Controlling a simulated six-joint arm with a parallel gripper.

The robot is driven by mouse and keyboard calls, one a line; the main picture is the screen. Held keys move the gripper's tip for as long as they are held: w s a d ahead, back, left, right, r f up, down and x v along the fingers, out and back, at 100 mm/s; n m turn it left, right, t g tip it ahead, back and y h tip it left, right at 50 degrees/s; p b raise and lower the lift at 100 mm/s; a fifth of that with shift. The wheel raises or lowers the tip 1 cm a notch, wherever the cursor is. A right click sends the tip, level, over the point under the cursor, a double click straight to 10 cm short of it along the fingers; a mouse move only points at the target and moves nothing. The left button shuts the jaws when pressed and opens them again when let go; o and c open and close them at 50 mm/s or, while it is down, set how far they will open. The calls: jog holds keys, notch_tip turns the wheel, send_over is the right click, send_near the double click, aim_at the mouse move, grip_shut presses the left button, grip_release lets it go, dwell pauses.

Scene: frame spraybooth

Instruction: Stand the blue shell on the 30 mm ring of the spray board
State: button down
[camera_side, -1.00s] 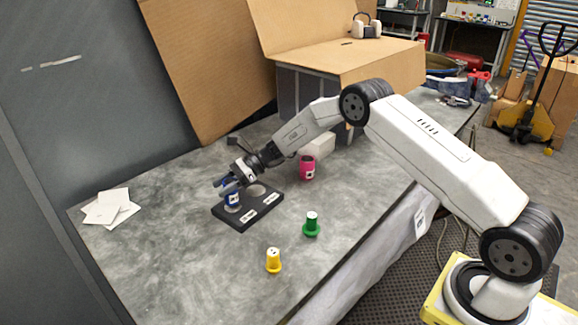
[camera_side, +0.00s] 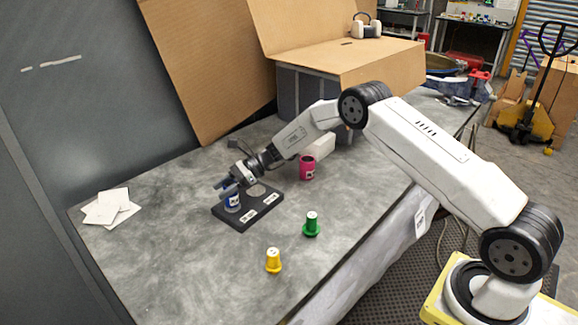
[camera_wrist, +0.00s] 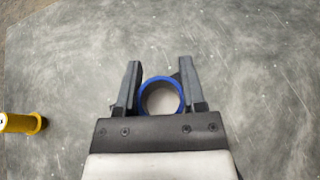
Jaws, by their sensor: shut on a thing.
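The blue shell (camera_side: 233,203) is a small blue cup with a white label, upright over the left end of the dark spray board (camera_side: 262,214). My gripper (camera_side: 230,190) is shut on it from above and behind. In the wrist view the shell's round blue rim (camera_wrist: 161,80) sits between the two fingers of my gripper (camera_wrist: 160,84). The shell hides the ring beneath it, and I cannot tell whether its base touches. A second, pale round ring (camera_side: 257,190) shows at the board's other end, bare. The white labels on the board are too small to read.
A pink cup (camera_side: 307,168) stands behind the board to the right. A green piece (camera_side: 311,225) and a yellow piece (camera_side: 273,260) stand in front; the yellow one also shows in the wrist view (camera_wrist: 22,123). White papers (camera_side: 110,207) lie at the left.

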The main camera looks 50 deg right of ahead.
jog(key=shift+f, duration=0.5)
dwell(0.3)
jog(key=shift+c, duration=0.5)
grip_release()
jog(key=shift+d, duration=0.1)
jog(key=shift+v, duration=3.85)
jog(key=shift+s, duration=0.1)
jog(key=shift+s+a+r+n+h, duration=0.1)
jog(key=shift+s+a+n+h, duration=0.2)
jog(key=shift+s+a, duration=0.1)
jog(key=s+r+n+g+h, duration=0.1)
jog(key=s+r+n+h, duration=0.3)
jog(key=s+n+h, duration=0.8)
jog(key=s+n, duration=0.9)
jog(key=s, duration=0.9)
jog(key=shift+g, duration=0.3)
